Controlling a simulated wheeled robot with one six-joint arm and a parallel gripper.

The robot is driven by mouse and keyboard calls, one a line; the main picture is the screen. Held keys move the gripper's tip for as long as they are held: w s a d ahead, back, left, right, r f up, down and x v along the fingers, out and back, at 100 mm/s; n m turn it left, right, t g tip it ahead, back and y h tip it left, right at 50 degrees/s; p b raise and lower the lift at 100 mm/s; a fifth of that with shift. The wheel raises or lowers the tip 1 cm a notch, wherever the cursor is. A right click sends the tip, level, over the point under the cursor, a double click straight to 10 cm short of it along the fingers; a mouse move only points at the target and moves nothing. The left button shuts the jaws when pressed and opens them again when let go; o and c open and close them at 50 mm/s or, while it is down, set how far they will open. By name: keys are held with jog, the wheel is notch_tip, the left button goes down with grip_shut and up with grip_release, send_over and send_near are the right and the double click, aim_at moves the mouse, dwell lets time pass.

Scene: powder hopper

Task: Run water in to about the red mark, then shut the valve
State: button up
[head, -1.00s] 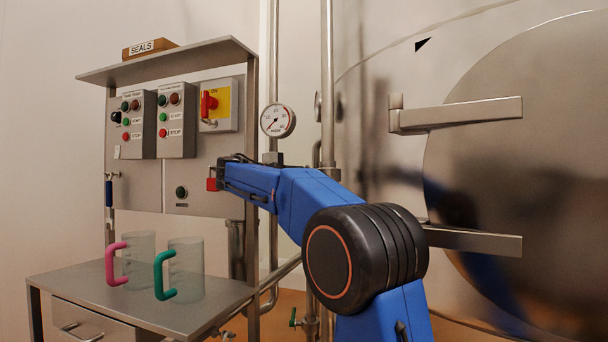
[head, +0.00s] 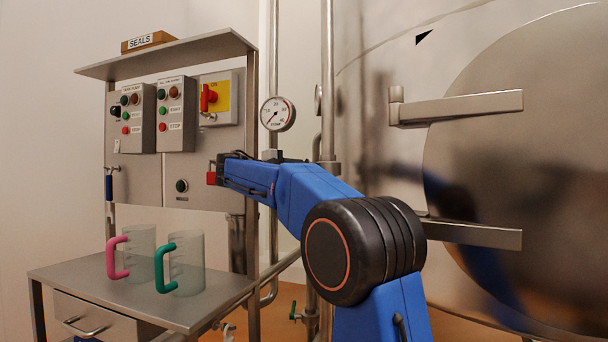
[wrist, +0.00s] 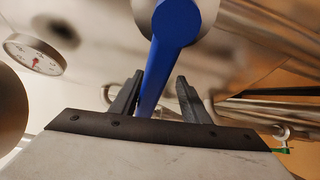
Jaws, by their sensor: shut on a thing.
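In the wrist view, my gripper (wrist: 160,78) has its two dark fingers on either side of a blue handle (wrist: 176,24), shut on its bar. The handle has a broad round end. My gripper is hidden behind my blue arm in the head view. I cannot make out a red level mark or any running water.
A steel bench (head: 190,312) at left holds a pink-handled clear jug (head: 141,247) and a green-handled one (head: 188,262). A large steel tank with a round door (head: 520,150) fills the right.

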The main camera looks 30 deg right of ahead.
jog(key=shift+r, duration=0.1)
dwell(0.3)
jog(key=s+a, duration=0.2)
jog(key=a, duration=1.5)
jog(key=shift+s+a+r, duration=0.15)
jog(key=shift+s+r, duration=0.15)
jog(key=shift+r, duration=0.1)
